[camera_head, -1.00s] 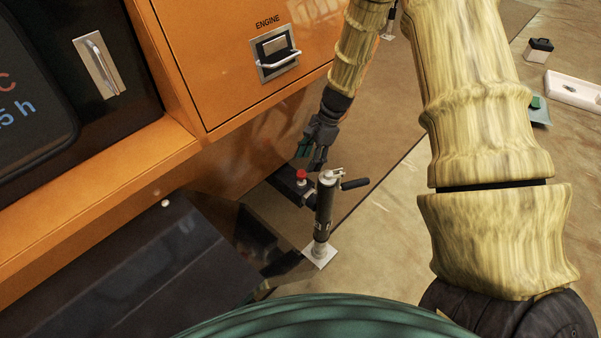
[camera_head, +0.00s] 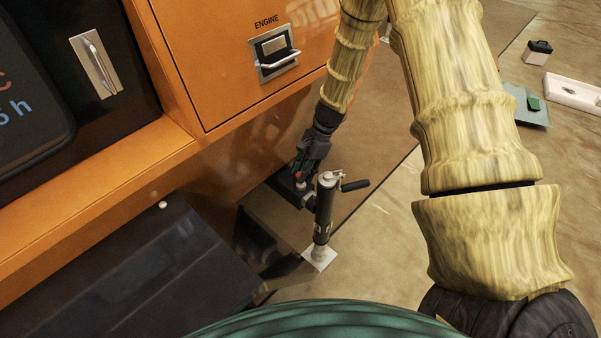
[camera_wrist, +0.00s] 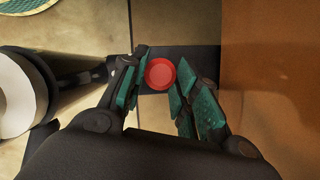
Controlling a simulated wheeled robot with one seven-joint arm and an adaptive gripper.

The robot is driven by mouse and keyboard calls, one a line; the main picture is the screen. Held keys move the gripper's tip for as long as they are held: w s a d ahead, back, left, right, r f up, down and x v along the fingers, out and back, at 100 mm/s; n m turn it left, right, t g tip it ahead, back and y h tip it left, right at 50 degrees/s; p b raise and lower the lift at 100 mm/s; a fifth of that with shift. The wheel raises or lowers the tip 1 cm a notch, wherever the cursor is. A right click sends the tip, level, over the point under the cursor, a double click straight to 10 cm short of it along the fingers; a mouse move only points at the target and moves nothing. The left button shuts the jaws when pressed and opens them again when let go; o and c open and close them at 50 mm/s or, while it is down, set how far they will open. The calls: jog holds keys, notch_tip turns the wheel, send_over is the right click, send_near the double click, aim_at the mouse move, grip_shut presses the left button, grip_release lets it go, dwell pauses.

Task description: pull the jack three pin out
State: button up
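The jack (camera_head: 324,215) stands upright on a pale foot plate, with a crank handle at its top. Its pin has a red knob (camera_head: 299,177) on the dark bracket arm beside the jack. In the wrist view the red round knob (camera_wrist: 160,73) sits between my fingers, nearer the left one. My gripper (camera_head: 305,170) is over the knob from above, and its fingers partly hide it. The shaft below the knob is hidden.
The orange cabinet (camera_head: 235,75) with an engine latch stands close on the left of my gripper. A dark sloped cover (camera_head: 130,265) is at the lower left. A white tray (camera_head: 573,91) and a small dark-topped box (camera_head: 538,52) lie on the ground at the far right.

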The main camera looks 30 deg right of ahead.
jog(key=shift+s+f, duration=0.1)
jog(key=shift+s, duration=0.1)
grip_shut()
notch_tip(320, 180, up, 3)
jog(key=p, duration=0.3)
jog(key=shift+s+f, duration=0.15)
jog(key=shift+f, duration=0.1)
jog(key=o, duration=0.7)
grip_release()
jog(key=shift+o, duration=1.4)
jog(key=shift+d, duration=0.1)
jog(key=shift+r, duration=0.2)
